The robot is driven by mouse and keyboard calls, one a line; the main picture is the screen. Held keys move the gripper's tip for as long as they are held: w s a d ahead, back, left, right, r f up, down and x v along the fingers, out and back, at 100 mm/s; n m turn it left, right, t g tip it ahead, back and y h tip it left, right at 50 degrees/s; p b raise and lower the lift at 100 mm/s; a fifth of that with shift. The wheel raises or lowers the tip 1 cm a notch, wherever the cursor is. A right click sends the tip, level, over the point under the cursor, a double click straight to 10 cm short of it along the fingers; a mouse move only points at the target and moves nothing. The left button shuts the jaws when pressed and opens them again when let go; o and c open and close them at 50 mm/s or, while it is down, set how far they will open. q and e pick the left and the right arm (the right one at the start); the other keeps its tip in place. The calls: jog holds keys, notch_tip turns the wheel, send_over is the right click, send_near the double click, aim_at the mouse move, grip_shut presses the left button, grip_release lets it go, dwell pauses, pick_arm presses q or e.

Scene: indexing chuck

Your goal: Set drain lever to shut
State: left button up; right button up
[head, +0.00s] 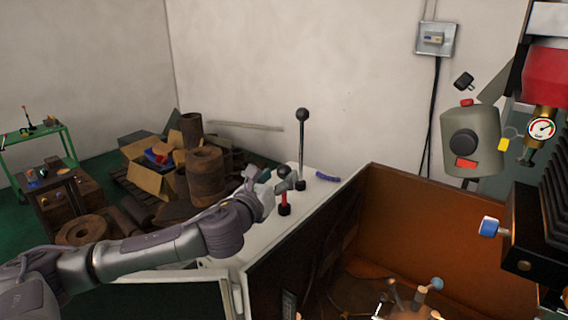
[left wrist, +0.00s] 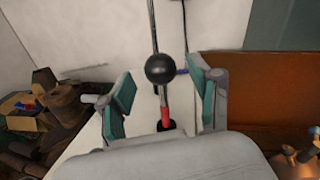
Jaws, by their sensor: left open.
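A short lever with a red sleeve (head: 284,198) stands on the white top of the machine in the head view, its foot in a black base. In the left wrist view its black ball (left wrist: 160,68) and red shaft (left wrist: 165,117) show clearly. No label is readable, so I cannot tell if this is the drain lever. My left gripper (head: 277,181) is open, with its teal-padded fingers (left wrist: 162,88) on either side of the lever, apart from it. In the head view the gripper partly hides the lever's upper part. My right gripper is not in view.
A tall black lever with a ball top (head: 303,116) stands just behind. A purple-blue handle (head: 328,177) lies at the white top's back edge. The brown machine bed (head: 440,225) is to the right. Boxes and rusty cylinders (head: 205,172) stand at the left.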

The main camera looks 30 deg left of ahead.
pick_arm(q)
jog(key=shift+w+a+p, duration=0.15)
jog(key=shift+w+p, duration=0.35)
jog(key=shift+w, duration=1.05)
grip_shut()
